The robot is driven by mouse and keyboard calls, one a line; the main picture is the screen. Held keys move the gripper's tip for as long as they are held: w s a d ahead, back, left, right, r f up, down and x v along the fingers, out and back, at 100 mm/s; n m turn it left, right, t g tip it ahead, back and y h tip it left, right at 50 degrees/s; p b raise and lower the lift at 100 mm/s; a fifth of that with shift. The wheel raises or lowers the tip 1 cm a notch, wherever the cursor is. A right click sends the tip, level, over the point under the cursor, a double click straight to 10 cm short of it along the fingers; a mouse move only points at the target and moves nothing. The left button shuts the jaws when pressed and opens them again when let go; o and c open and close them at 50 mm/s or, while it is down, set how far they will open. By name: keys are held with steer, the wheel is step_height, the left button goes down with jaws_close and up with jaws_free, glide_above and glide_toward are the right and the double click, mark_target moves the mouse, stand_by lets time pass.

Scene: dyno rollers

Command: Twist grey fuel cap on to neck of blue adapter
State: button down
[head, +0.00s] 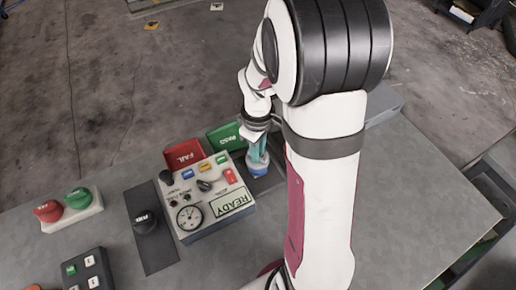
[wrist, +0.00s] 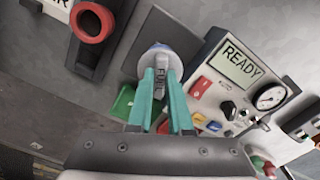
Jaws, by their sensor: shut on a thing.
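A grey fuel cap (wrist: 160,80) with a raised, lettered grip bar sits between the teal fingers of my gripper (wrist: 162,84) in the wrist view. My gripper is shut on this bar. The cap cannot be made out there.
The test box (head: 204,200), its screen reading READY, stands close left of my gripper. A red FAIL tray (head: 184,154) and a green PASS tray (head: 228,137) lie behind it. A red ring (wrist: 92,22) sits on a dark strip in the wrist view.

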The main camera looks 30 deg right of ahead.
steer(key=m, duration=0.5)
steer(key=shift+m, duration=0.4)
steer(key=m, duration=0.6)
steer(key=shift+f, duration=0.1)
steer(key=c, duration=0.8)
jaws_free()
steer(key=shift+o, duration=0.2)
step_height(320, 180, up, 16)
steer(key=s+a+f+y, duration=0.1)
steer(key=s+a+f, duration=0.1)
steer(key=s+a, duration=0.4)
steer(key=s+a+f, duration=0.2)
steer(key=s+a, duration=0.4)
steer(key=s, duration=0.6)
steer(key=shift+s+a+n+y, duration=0.15)
steer(key=shift+s+n+y, duration=0.2)
steer(key=shift+n+y, duration=0.05)
